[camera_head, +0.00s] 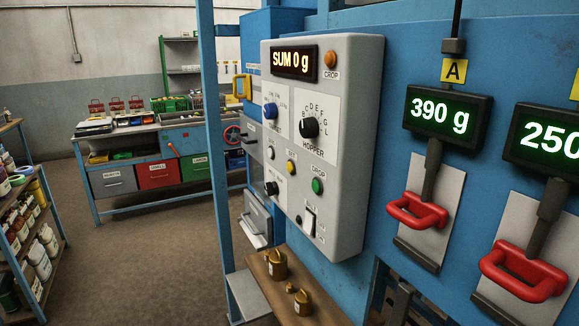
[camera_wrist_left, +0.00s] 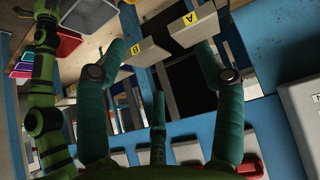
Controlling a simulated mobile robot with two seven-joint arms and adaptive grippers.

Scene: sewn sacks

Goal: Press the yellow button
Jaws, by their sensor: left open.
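The yellow button (camera_head: 291,167) is a small round knob on the light grey control panel (camera_head: 345,150), left of the green DROP button (camera_head: 317,186). No gripper shows in the head view, and nothing covers the button there. My left gripper (camera_wrist_left: 161,60) shows in the left wrist view with its dark green fingers spread and nothing between them. The yellow button is not visible in the left wrist view, so its distance from the gripper cannot be told. My right gripper is not seen.
The panel also carries black knobs, a blue knob (camera_head: 270,111), an orange CROP lamp (camera_head: 330,58) and a rocker switch (camera_head: 309,222). Red handles (camera_head: 417,211) stick out below the weight displays (camera_head: 447,119) at right. Brass weights (camera_head: 276,264) stand on a shelf below. Open floor lies left.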

